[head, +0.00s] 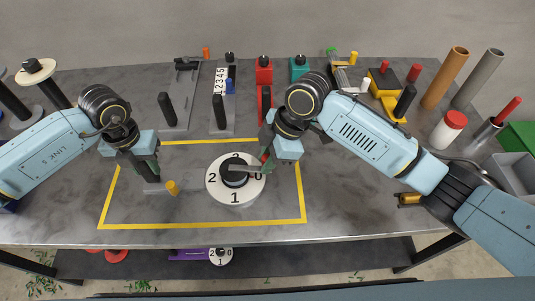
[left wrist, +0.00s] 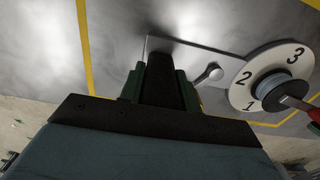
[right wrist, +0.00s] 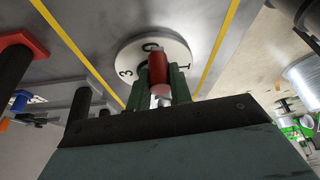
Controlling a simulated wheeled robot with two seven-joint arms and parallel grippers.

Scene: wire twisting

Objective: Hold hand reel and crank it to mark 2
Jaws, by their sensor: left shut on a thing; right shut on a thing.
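The hand reel has a white numbered dial (head: 222,191) with a dark hub, lying inside the yellow taped rectangle on the table. The dial also shows in the left wrist view (left wrist: 244,92) and the right wrist view (right wrist: 178,42). My left gripper (head: 150,178) is shut on the reel's black handle (left wrist: 160,75), left of the dial. My right gripper (head: 266,160) is shut on the red crank knob (right wrist: 157,68), at the dial's upper right in the head view. The crank arm (head: 246,169) runs from the hub to the knob. The 2 lies at the dial's left in the head view.
Several tools on stands line the back of the table. A red-capped white jar (head: 449,130) and upright tubes (head: 446,77) stand at the right. The taped area in front of the dial is clear.

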